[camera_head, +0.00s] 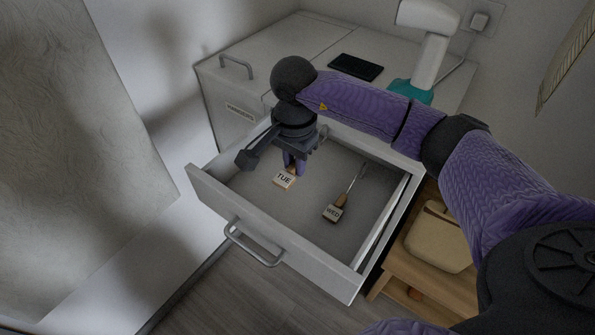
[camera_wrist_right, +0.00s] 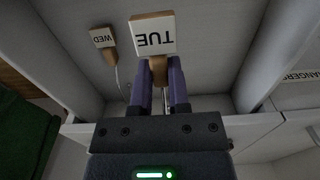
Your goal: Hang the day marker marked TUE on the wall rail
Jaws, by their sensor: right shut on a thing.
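The TUE day marker (camera_head: 284,179) has a white face with black letters and a wooden body. It is at the open drawer (camera_head: 262,226), toward its left side. My right gripper (camera_head: 292,168) reaches down over the drawer and is shut on the wooden part of the TUE marker. In the right wrist view the TUE face (camera_wrist_right: 153,35) shows upside down just beyond the fingers (camera_wrist_right: 160,88). Whether the marker still touches the drawer floor is hard to tell. The wall rail cannot be made out. My left gripper is not in view.
A WED marker (camera_head: 333,211) with a wooden body and thin metal hook lies in the drawer to the right. The cabinet top holds a black tablet (camera_head: 356,67) and a white lamp (camera_head: 430,60). A beige bag (camera_head: 438,237) sits on a wooden shelf at right.

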